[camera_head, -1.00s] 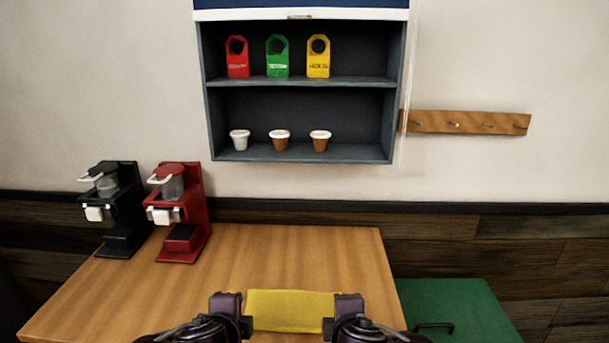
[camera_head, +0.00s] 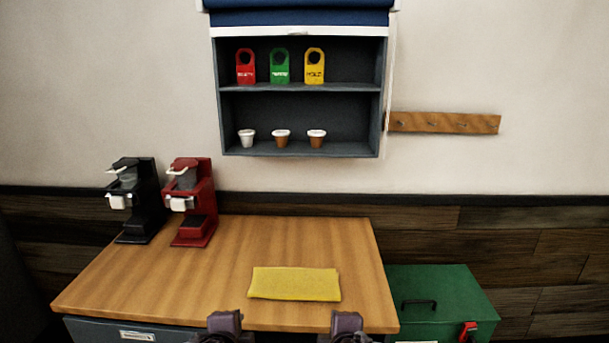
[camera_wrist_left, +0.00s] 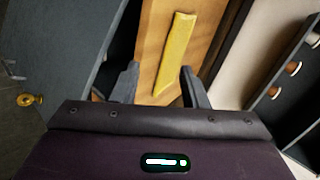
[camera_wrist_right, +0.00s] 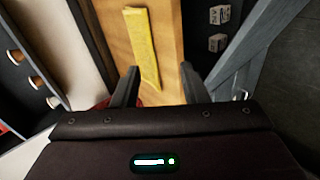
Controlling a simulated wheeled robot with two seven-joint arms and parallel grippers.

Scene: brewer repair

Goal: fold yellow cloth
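The yellow cloth (camera_head: 295,284) lies flat as a wide rectangle near the front of the wooden table. It also shows in the left wrist view (camera_wrist_left: 175,52) and the right wrist view (camera_wrist_right: 142,46), beyond the fingers in both. My left gripper (camera_head: 224,322) and my right gripper (camera_head: 347,323) are at the table's front edge, nearer to me than the cloth and apart from it. In the wrist views, the left fingers (camera_wrist_left: 158,85) and the right fingers (camera_wrist_right: 157,86) stand apart with nothing between them.
A black brewer (camera_head: 137,200) and a red brewer (camera_head: 190,203) stand at the table's back left. The wooden table (camera_head: 215,255) is otherwise clear. A green box (camera_head: 440,290) stands right of it. A wall cabinet (camera_head: 300,92) holds tags and cups. A hook rail (camera_head: 444,122) is beside it.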

